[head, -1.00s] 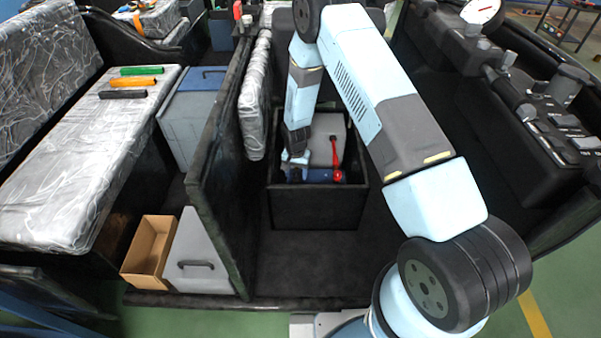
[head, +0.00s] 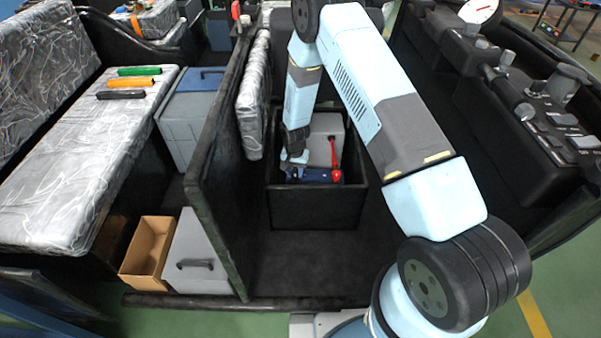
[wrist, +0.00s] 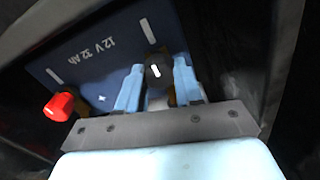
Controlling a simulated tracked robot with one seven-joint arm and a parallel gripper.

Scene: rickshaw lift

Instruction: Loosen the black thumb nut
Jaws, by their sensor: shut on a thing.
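The black thumb nut (wrist: 154,73) has a white mark on its top and sits at the edge of the blue battery (wrist: 108,62), labelled 12 V 32 Ah. My gripper (wrist: 157,82) is shut on the nut, with one light-blue finger on each side of it. In the head view, my gripper (head: 294,165) reaches down into the black box, over the left end of the battery (head: 318,175). The nut is too small and covered to make out there.
A red cap (wrist: 60,106) stands on the battery at the left in the wrist view. In the head view, a red lever-like part (head: 335,158) shows at the battery's right. The black box's walls (head: 316,208) closely surround the gripper.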

